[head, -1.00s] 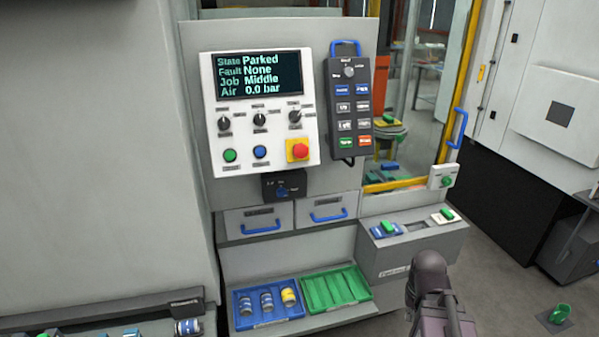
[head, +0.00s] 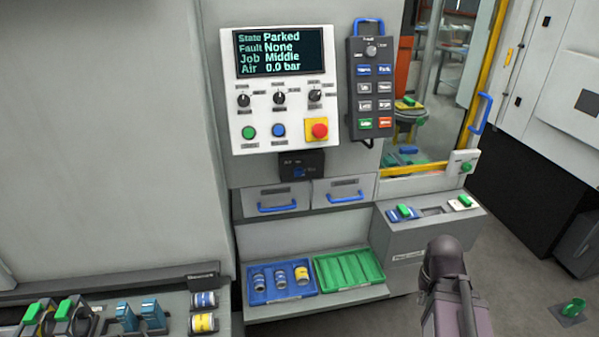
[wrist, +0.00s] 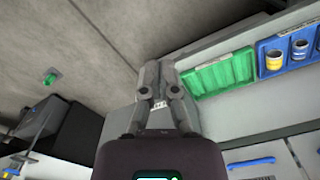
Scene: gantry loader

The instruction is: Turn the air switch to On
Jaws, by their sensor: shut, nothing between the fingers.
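The control panel's screen (head: 281,51) reads State Parked, Fault None, Job Middle, Air 0.0 bar. Under the panel a small dark box (head: 316,166) carries a blue knob (head: 299,172); its labels are too small to read, so I cannot tell its position or whether it is the air switch. Three black rotary knobs, the middle one (head: 280,98) among them, sit in a row on the white panel (head: 239,120), their labels also unreadable. My gripper (wrist: 161,72) is shut and empty in the wrist view, over the floor beside the trays, apart from the panel.
A blue tray (head: 257,298) with cans and an empty green tray (head: 346,285) lie on the low shelf. Two drawers with blue handles (head: 278,208) are above them. A button pendant (head: 361,134) hangs right of the panel. Floor at the right is mostly clear.

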